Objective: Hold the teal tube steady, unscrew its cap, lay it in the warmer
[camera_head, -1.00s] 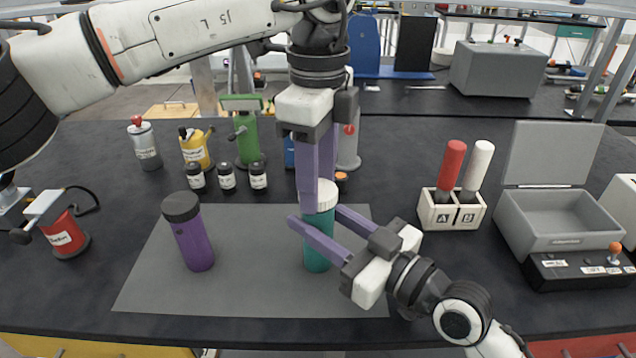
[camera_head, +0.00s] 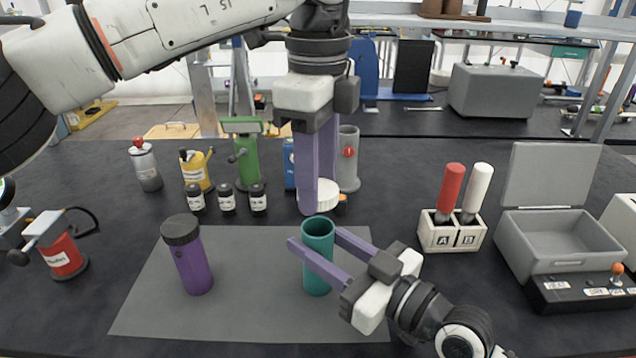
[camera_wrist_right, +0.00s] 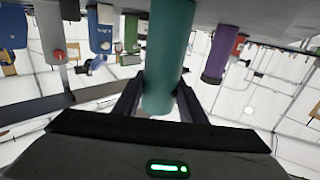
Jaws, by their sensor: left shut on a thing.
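The teal tube (camera_head: 318,268) stands upright on the grey mat (camera_head: 250,315), its mouth open. In the right wrist view, the teal tube (camera_wrist_right: 165,60) lies between my finger pads. My right gripper (camera_head: 330,255) is shut on its upper body, one finger on each side. My left gripper (camera_head: 320,200) points down and is shut on the white cap (camera_head: 326,192), held above and apart from the tube. The warmer seems to be the grey box (camera_head: 560,243) at the right, its lid (camera_head: 550,178) raised and its inside empty.
A purple tube (camera_head: 194,268) with a dark cap stands on the mat's left. A holder (camera_head: 452,236) with red and white handles stands between the mat and the box. Several bottles and small jars (camera_head: 227,198) stand behind the mat.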

